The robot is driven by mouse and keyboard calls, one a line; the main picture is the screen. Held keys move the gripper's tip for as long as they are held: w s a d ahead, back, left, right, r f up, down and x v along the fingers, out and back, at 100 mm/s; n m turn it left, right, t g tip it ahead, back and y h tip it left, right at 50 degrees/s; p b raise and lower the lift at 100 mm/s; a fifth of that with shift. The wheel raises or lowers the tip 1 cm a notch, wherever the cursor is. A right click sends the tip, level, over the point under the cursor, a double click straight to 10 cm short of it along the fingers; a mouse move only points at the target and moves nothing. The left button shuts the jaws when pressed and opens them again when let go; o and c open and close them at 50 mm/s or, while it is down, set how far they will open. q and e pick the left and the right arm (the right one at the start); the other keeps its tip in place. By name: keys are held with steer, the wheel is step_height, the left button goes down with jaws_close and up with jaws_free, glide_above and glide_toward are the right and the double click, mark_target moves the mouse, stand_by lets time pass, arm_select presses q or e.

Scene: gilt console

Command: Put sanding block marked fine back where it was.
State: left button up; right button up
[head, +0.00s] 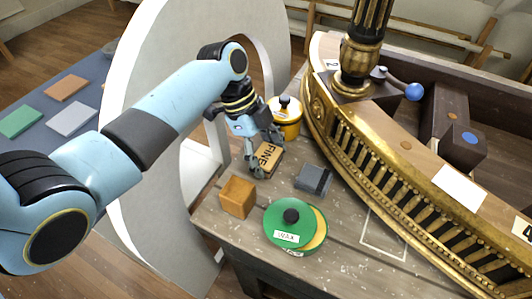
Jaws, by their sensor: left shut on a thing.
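The sanding block marked FINE (267,159) is a tan block with dark lettering. My left gripper (264,165) is shut on it, over the wooden bench, with the lettered face toward the camera. I cannot tell whether the block touches the bench. An empty light outlined rectangle (384,234) is marked on the bench top, to the right of the green WAX tin. My right gripper is not in view.
On the bench stand an orange-brown block (238,197), a grey block (313,179), a green WAX tin (290,236) and a yellow tin (286,117). The gilt console (390,160) borders the right. A large pale curved panel (150,90) stands left.

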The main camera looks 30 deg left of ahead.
arm_select(q)
steer(key=o, duration=0.8)
steer(key=shift+f, duration=0.15)
steer(key=shift+c, duration=0.2)
steer(key=o, duration=0.4)
steer(key=shift+o, duration=0.4)
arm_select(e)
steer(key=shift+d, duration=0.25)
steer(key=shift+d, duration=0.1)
arm_select(q)
steer(key=shift+r, duration=0.2)
steer(key=v, duration=1.2)
steer(key=shift+b, duration=0.45)
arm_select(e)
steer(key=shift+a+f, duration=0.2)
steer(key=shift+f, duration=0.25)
arm_select(q)
steer(key=shift+d, duration=0.1)
